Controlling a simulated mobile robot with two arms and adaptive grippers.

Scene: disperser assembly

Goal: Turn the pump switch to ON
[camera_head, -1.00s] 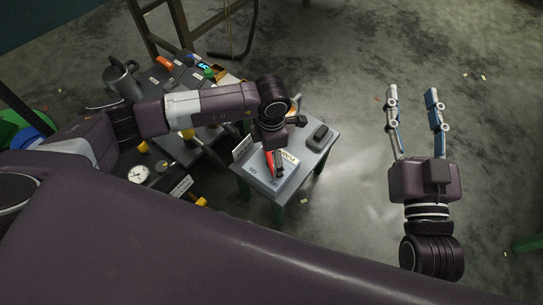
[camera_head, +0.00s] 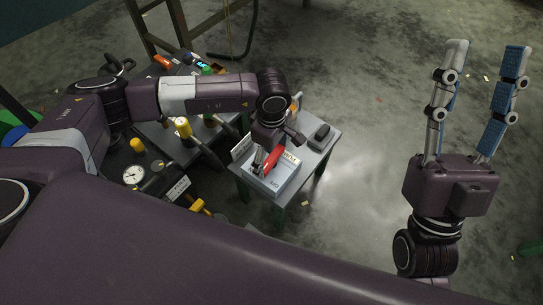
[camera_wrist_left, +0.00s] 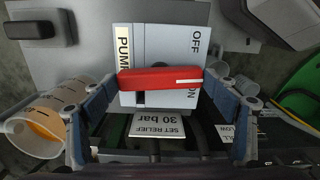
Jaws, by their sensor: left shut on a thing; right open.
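The pump switch is a red bar handle (camera_wrist_left: 160,79) on a light grey box (camera_wrist_left: 150,43) marked PUMP, OFF and ON. It also shows in the head view (camera_head: 273,158), running diagonally across the box top (camera_head: 284,179). My left gripper (camera_wrist_left: 165,82) is shut on the handle, with a finger at each end. The handle's white-striped end lies beside the ON label, partly covering it, and away from the OFF label. My left gripper in the head view (camera_head: 265,160) hides part of the box. My right gripper (camera_head: 482,58) is open and empty above the floor.
The box sits on a small grey table (camera_head: 315,151) with a dark rounded object (camera_head: 320,133). A "SET RELIEF 30 bar" sign (camera_wrist_left: 158,127) and a cup (camera_wrist_left: 38,128) are near the box. A gauge (camera_head: 133,174) and yellow-capped parts (camera_head: 183,127) stand at left.

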